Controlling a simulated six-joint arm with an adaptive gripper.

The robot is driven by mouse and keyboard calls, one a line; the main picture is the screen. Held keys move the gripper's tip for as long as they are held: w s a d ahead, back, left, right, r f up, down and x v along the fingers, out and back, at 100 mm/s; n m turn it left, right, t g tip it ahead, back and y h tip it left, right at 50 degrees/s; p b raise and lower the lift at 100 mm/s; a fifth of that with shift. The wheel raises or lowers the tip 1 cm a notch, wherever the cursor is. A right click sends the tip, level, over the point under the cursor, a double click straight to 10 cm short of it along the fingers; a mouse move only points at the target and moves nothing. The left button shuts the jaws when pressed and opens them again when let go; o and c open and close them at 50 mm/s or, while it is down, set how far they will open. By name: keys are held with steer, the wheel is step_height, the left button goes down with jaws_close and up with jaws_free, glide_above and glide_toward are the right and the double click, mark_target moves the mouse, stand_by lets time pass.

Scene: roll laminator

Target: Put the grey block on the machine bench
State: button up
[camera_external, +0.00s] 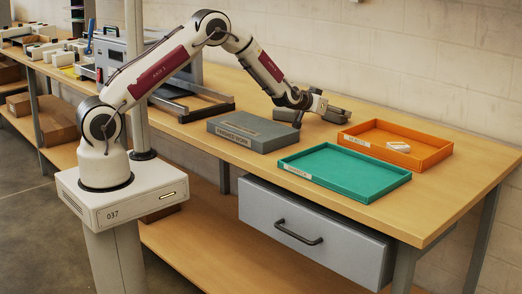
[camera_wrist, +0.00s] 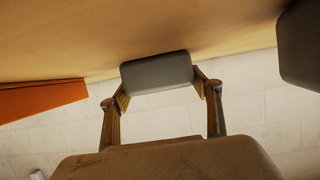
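A small grey block (camera_wrist: 157,72) sits between the two fingertips of my gripper (camera_wrist: 158,88) in the wrist view, with a finger against each side. In the external view my gripper (camera_external: 318,105) is low over the wooden bench (camera_external: 380,205), left of the orange tray, and the grey block (camera_external: 338,115) shows at its end. I cannot tell whether the block touches the bench top. A second grey block (camera_external: 289,115) lies on the bench just left of the gripper. A dark grey shape (camera_wrist: 301,45) also shows at the right edge of the wrist view.
An orange tray (camera_external: 432,161) holding a white piece (camera_external: 398,146) stands to the right. A teal tray (camera_external: 345,192) and a flat grey labelled box (camera_external: 236,143) are in front. A machine (camera_external: 112,52) stands at the left. The wall is close behind the bench.

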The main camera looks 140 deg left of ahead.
steer(key=shift+o, duration=1.3)
steer(key=shift+d+r, duration=0.1)
steer(key=shift+r, duration=0.1)
steer(key=shift+v, duration=2.25)
step_height(320, 180, up, 7)
steer(key=shift+d, duration=0.2)
